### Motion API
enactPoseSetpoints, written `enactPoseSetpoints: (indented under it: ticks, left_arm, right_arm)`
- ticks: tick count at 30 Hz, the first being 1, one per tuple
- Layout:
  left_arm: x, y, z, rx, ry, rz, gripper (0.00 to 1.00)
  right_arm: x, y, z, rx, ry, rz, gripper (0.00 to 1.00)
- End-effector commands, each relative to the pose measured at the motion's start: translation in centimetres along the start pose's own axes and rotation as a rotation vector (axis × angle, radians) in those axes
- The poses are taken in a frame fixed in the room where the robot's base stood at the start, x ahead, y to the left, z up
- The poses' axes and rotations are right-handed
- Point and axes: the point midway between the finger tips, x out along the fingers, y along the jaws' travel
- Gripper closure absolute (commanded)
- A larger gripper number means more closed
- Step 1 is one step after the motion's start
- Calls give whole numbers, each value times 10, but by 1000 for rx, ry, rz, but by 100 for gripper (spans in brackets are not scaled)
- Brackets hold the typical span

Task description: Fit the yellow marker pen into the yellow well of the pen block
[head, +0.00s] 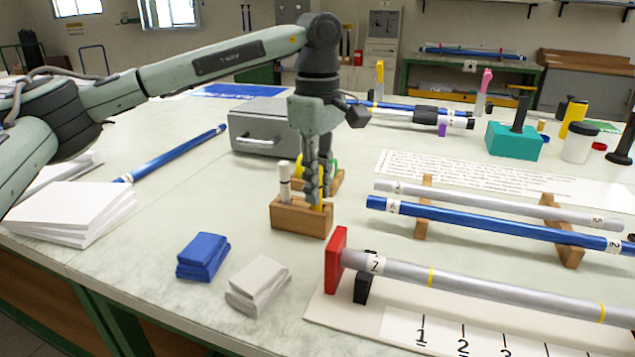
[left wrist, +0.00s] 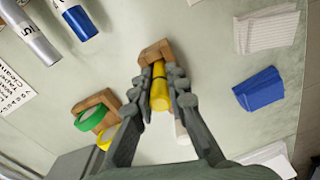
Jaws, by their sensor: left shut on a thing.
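The wooden pen block (head: 300,219) stands on the table in the middle of the head view, and its end shows in the left wrist view (left wrist: 150,54). A white pen (head: 284,184) stands upright in its left part; it also shows in the left wrist view (left wrist: 181,131). My left gripper (head: 320,190) points down over the block's right part and is shut on the yellow marker pen (left wrist: 159,92). A bit of yellow shows between the fingers at the block's top. The fingers hide the well, so I cannot tell how deep the pen sits.
Behind the block is a wooden tape stand with green and yellow rolls (left wrist: 90,119). A grey metal box (head: 257,127) is at the back left. Rods on a rack (head: 425,208) fill the right.

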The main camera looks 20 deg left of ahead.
Motion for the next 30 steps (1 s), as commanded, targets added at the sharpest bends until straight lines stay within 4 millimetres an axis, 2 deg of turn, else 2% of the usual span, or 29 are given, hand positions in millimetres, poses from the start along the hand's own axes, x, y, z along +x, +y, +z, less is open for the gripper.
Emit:
enactPoseSetpoints:
  ticks: [11, 12, 16, 25, 30]
  left_arm:
    - [4, 0, 0, 1, 0, 1, 100]
    - [3, 0, 0, 1, 0, 2, 82]
    - [3, 0, 0, 1, 0, 1, 66]
    - [2, 0, 0, 1, 0, 2, 65]
    - [-12, 1, 0, 0, 0, 4, 65]
  right_arm:
    - [4, -2, 3, -1, -10, -1, 60]
    - [0, -1, 1, -1, -5, 0, 60]
    - [-5, -1, -5, -1, 10, 0, 60]
    - [-4, -1, -2, -1, 1, 0, 60]
    - [3, -1, 4, 0, -8, -2, 60]
